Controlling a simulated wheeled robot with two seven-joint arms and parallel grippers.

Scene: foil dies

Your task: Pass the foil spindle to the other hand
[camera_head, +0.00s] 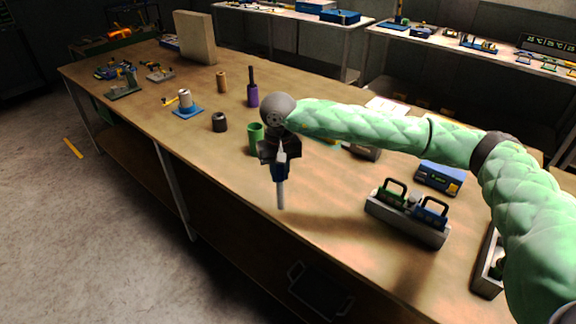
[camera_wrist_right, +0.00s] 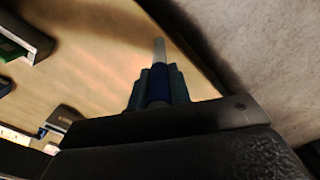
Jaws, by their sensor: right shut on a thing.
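My right gripper (camera_head: 279,158) is at the end of the green-sleeved arm, above the front edge of the workbench. It is shut on a spindle (camera_head: 281,193) whose pale grey rod points down below the jaws. In the right wrist view the spindle (camera_wrist_right: 158,85) shows a dark blue middle between the fingers and a pale rod sticking out beyond them. The part of the spindle inside the jaws is hidden. My left gripper is in neither view.
The brown workbench (camera_head: 335,215) holds a green cup (camera_head: 255,138), a purple-handled tool (camera_head: 252,95), a dark cylinder (camera_head: 220,122) and a blue-based stand (camera_head: 187,110). A grey tray with green and blue handled dies (camera_head: 405,220) stands to the right. The bench's front middle is clear.

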